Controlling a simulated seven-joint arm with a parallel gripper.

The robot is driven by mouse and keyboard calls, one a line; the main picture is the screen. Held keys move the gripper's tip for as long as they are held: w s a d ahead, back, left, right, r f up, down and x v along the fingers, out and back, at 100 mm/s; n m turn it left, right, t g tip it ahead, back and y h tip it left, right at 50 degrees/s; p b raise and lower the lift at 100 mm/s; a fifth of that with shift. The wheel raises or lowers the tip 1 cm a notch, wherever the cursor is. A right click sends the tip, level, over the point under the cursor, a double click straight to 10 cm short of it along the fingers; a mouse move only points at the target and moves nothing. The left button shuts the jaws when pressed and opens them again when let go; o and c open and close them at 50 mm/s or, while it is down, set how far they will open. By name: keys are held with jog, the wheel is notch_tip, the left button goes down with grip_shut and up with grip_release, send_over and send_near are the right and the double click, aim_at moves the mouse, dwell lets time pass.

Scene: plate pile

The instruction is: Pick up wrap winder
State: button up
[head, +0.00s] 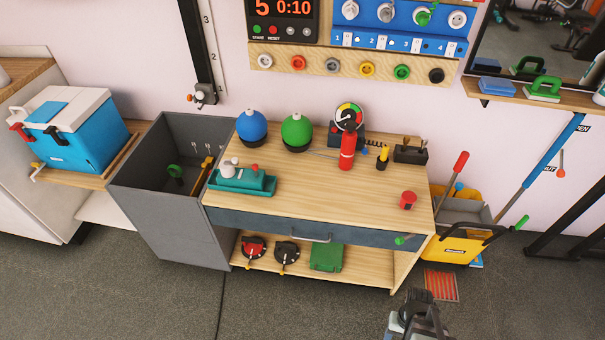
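I cannot tell for certain which item is the wrap winder. On the bench's lower shelf lie two round devices with yellow crank-like parts, one red and black (253,249) and one black (287,253). A teal device (242,181) with a pale knob sits on the left of the bench top. A black box with wooden parts (410,152) stands at the back right. My gripper (419,296) is at the bottom, right of centre, over the floor and apart from all of these. Its fingers are too small and dark to show whether they are open.
The wooden bench (320,196) has a clear middle. Blue (251,127) and green (297,131) balls, a red bottle (347,150) and a red cylinder (408,200) stand on it. A grey bin (178,228) adjoins left; a yellow bucket (458,246) stands right. A green case (326,257) is below.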

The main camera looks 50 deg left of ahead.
jog(key=s+a+r+n+t+y, duration=0.15)
jog(key=a+r, duration=0.25)
jog(key=a, duration=0.6)
jog(key=a+r+n+t, duration=0.15)
jog(key=a+r, duration=0.25)
jog(key=a, duration=0.5)
jog(key=a+r+n+y, duration=0.1)
jog(key=a+r+n, duration=0.15)
jog(key=a, duration=0.75)
jog(key=s+a+r+n+y, duration=0.1)
jog(key=s+a+r, duration=0.3)
jog(key=a+r, duration=0.75)
jog(key=s+a+r+t+y, duration=0.15)
jog(key=s+a+r, duration=0.25)
jog(key=a+r, duration=0.7)
jog(key=s+a+r+n+y, duration=0.1)
jog(key=s+a+r, duration=0.45)
jog(key=a, duration=0.95)
jog(key=m, duration=0.1)
send_over(235, 160)
jog(key=d, duration=0.2)
jog(key=shift+f, duration=3.3)
jog(key=shift+s+x, duration=0.2)
jog(key=shift+x, duration=1.05)
jog(key=shift+s+x, duration=0.15)
jog(key=shift+x, duration=1.15)
grip_shut()
